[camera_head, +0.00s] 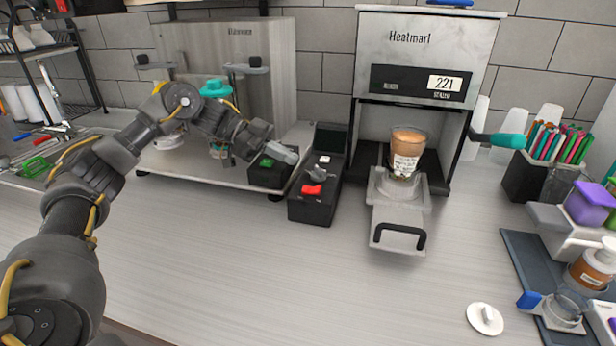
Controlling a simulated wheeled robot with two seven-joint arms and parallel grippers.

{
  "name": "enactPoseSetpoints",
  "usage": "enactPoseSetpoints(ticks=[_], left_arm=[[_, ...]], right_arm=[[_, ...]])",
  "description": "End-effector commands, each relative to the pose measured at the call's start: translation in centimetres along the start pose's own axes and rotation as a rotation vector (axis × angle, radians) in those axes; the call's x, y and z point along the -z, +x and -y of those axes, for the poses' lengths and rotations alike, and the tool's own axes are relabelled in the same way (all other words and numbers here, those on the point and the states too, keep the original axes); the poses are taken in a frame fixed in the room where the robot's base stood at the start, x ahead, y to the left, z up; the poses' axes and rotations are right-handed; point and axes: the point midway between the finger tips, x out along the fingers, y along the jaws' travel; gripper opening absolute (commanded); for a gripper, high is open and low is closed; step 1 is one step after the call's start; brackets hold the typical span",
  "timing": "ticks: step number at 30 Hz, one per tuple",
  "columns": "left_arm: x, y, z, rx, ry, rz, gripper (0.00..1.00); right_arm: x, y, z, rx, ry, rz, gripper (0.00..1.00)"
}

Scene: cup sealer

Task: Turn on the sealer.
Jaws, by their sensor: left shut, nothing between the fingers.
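A cup with brown contents (407,150) stands on the sealer's pulled-out tray (400,200), which has a black handle. My left gripper (291,156) is shut and empty, above and at the right edge of a small black box with a green button (267,163). I cannot tell whether it touches the box. My right gripper is out of view.
A black box with a red switch (312,189) stands just right of my left gripper. A steel machine (245,55) stands behind my arm. Several straws or pens (562,142) fill a black holder at right. A white round piece (485,318) lies front right.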

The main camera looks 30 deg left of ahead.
Motion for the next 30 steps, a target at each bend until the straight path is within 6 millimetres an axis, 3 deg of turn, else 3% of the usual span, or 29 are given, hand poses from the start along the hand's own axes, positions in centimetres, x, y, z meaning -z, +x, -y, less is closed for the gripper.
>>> enactPoseSetpoints(ticks=[6,12,30], left_arm=[[0.2,4.4,-0.1,-0.003,-0.001,-0.001,0.0],[-1.9,6.1,0.0,0.0,-0.002,0.0,0.0],[-2.5,7.0,0.1,0.001,-0.001,0.01,0.0]], right_arm=[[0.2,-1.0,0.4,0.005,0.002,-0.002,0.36],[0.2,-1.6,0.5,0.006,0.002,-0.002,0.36],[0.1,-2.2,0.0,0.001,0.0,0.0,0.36]])
